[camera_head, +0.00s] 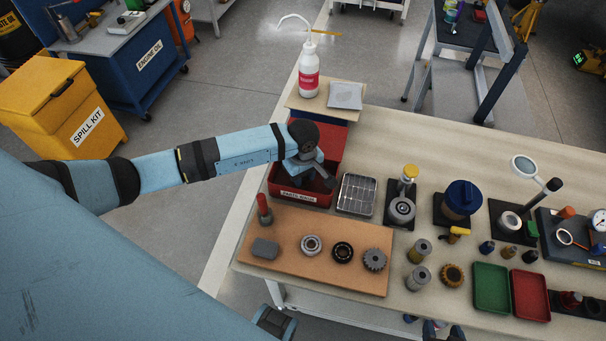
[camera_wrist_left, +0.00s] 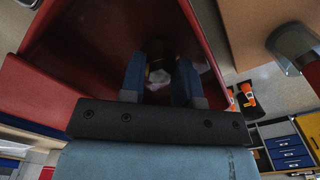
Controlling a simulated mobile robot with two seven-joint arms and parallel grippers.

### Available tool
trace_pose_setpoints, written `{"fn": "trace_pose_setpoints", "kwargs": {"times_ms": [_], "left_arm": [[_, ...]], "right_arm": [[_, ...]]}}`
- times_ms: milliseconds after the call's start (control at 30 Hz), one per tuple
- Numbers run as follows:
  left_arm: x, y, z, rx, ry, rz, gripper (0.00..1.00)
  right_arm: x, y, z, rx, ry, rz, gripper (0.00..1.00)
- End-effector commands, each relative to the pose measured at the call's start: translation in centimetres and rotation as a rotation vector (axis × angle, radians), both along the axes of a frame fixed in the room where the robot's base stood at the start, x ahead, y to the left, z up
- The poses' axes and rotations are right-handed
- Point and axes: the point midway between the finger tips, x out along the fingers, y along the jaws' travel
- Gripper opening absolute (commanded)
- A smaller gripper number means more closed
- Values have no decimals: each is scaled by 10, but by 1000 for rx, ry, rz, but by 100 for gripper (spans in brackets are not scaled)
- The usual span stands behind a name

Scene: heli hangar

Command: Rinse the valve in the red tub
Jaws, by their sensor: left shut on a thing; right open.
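The red tub (camera_head: 335,143) stands near the table's left edge, with a white label on its front wall. My left gripper (camera_head: 318,183) reaches down over the tub's front part. In the left wrist view, the gripper (camera_wrist_left: 161,68) is shut on a dark piece with a yellow band, the valve (camera_wrist_left: 161,48), between its blue fingers. The tub's red walls (camera_wrist_left: 100,40) surround it there. Whether the valve touches the tub's bottom cannot be seen. In the head view the arm mostly hides the valve. My right gripper (camera_head: 435,326) is open at the bottom edge, partly cut off.
A wire-grid tray (camera_head: 357,195) stands right of the tub. A brown board (camera_head: 320,267) in front carries a red-handled tool, a grey block and several round parts. A white bottle (camera_head: 308,78) stands behind. Green (camera_head: 491,287) and red (camera_head: 530,295) trays lie at right.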

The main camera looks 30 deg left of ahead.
Motion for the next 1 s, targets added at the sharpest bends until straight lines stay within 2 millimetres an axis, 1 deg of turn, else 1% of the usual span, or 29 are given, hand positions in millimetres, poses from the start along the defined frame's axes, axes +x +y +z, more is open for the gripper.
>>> {"fn": "trace_pose_setpoints", "kwargs": {"times_ms": [467,800,1000], "left_arm": [[0,0,0,0,0,0,9],[1,-5,0,1,-1,-1,9],[1,-6,0,0,0,0,9]], "right_arm": [[1,1,3,2,-4,2,53],[-1,1,-6,1,2,2,53],[-1,0,-6,0,3,1,53]]}}
